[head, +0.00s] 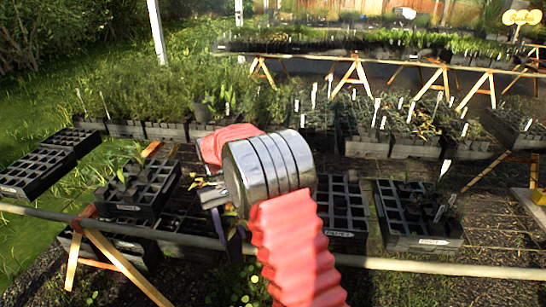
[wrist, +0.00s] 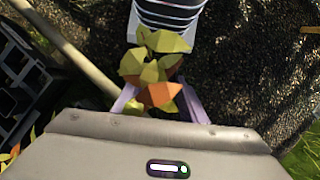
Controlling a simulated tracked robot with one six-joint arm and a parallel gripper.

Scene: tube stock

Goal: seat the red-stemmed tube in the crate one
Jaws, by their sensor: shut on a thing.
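My gripper (wrist: 157,103) is shut on a leafy plant (wrist: 152,70) with yellow-green and orange leaves. Its leaves hide the stem and any tube below, so the stem colour cannot be told. In the head view my gripper (head: 218,205) is partly hidden behind my arm, above the front rail. Black celled crates stand behind that rail: a left crate (head: 145,200) with a few seedlings, a middle crate (head: 342,212) with empty cells showing, and a right crate (head: 400,225) with plants at its right side. Their labels are too small to read, so I cannot tell which is crate one.
A long rail (head: 400,264) crosses in front of the crates on wooden trestles (head: 115,262). Another black tray (head: 40,172) stands at far left. Dense rows of potted plants (head: 190,105) with white tags lie behind. Dark gravel (wrist: 250,65) is open ground in the wrist view.

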